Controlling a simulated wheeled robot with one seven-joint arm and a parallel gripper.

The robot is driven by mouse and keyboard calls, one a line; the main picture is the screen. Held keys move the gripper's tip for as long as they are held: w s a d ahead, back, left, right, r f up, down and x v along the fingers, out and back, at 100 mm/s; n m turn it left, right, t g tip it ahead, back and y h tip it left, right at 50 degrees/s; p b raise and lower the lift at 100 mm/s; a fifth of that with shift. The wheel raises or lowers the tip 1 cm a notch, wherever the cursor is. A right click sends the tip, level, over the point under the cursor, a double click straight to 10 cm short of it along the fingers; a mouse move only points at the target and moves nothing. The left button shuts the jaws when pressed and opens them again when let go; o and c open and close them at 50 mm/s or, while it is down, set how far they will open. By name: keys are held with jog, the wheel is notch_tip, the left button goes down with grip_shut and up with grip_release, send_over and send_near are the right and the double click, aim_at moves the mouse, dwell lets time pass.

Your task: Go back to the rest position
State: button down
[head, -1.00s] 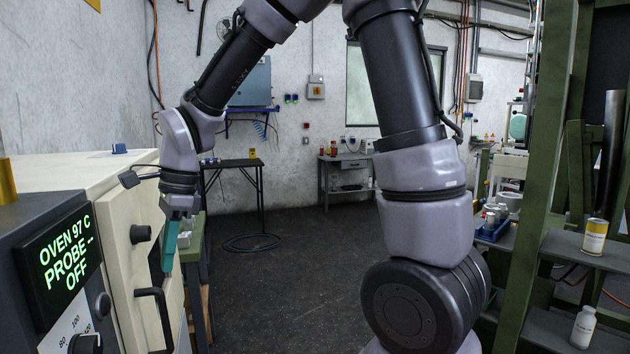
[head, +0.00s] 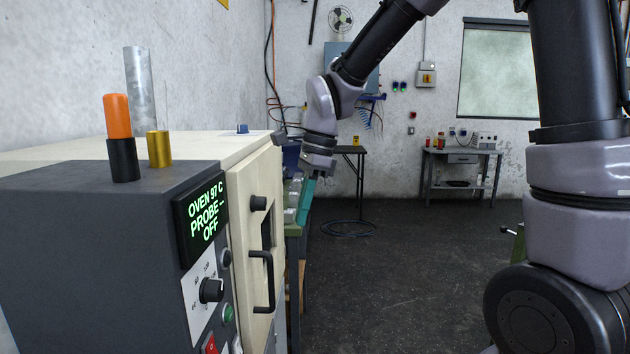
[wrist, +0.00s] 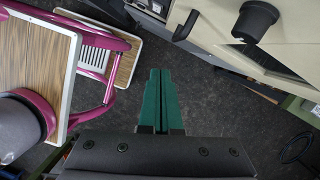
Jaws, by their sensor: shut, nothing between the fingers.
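My gripper (head: 305,200) hangs at the end of my arm in the head view, just right of the oven's front. Its teal fingers point down. In the wrist view my gripper (wrist: 160,75) shows its two green fingers pressed together with nothing between them. The fingers are apart from the oven (head: 90,225), whose door and knob (wrist: 255,20) show at the top right of the wrist view. The oven display (head: 203,222) reads "OVEN 97 C PROBE – OFF".
An oven door handle (head: 262,282) juts out near my arm. Orange (head: 117,116) and brass (head: 159,149) cylinders stand on the oven. A green bench (head: 292,228) is behind it. Dark floor (head: 400,270) lies open to the right. A wood-topped piece with purple tubing (wrist: 110,60) shows in the wrist view.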

jog(key=v, duration=0.6)
jog(key=s+d+r+n+t, duration=0.2)
jog(key=d+n, duration=0.1)
jog(key=d, duration=0.5)
jog(key=s+d+r+n+t, duration=0.3)
jog(key=d+n, duration=0.1)
jog(key=d, duration=0.3)
jog(key=s+d+r+n+t, duration=0.2)
jog(key=d+r+n+t, duration=0.1)
jog(key=d, duration=0.5)
jog(key=shift+s+d+n+h, duration=0.2)
jog(key=shift+d+n+h, duration=0.1)
jog(key=shift+d+n, duration=0.1)
jog(key=shift+a, duration=0.1)
